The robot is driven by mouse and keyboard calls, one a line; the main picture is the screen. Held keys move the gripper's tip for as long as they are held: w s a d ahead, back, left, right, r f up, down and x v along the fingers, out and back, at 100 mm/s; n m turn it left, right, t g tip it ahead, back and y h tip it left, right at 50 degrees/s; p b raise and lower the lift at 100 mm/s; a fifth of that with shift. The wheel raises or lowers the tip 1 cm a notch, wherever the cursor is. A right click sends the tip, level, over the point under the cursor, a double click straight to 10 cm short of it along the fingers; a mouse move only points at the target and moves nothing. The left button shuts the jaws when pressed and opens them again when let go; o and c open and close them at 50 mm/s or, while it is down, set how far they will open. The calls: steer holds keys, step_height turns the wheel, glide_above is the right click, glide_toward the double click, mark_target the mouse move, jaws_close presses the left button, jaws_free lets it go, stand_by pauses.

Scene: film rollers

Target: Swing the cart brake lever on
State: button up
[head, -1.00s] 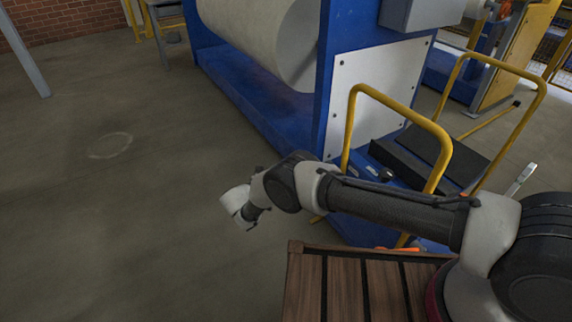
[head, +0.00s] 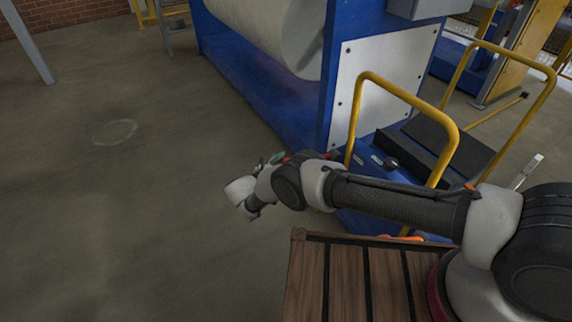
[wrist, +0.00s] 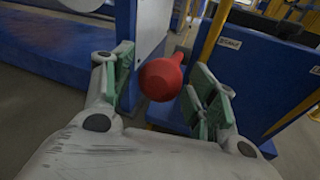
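The red knob (wrist: 162,77), taken to be the end of the brake lever, shows in the wrist view between the green pads of my gripper (wrist: 164,68). The fingers are spread, with visible gaps beside the knob. How deep the knob sits between them is hard to tell. The lever's shaft is mostly hidden behind the knob.
Yellow rails (head: 448,140) rise from the cart beside my arm. A blue machine frame (head: 337,60) with a large pale roll (head: 275,30) stands behind. A slatted wooden surface (head: 345,280) lies below my arm. The floor at left is clear.

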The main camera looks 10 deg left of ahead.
steer(key=shift+r, duration=0.15)
step_height(320, 180, up, 10)
steer(key=shift+f, duration=0.2)
stand_by(0.7)
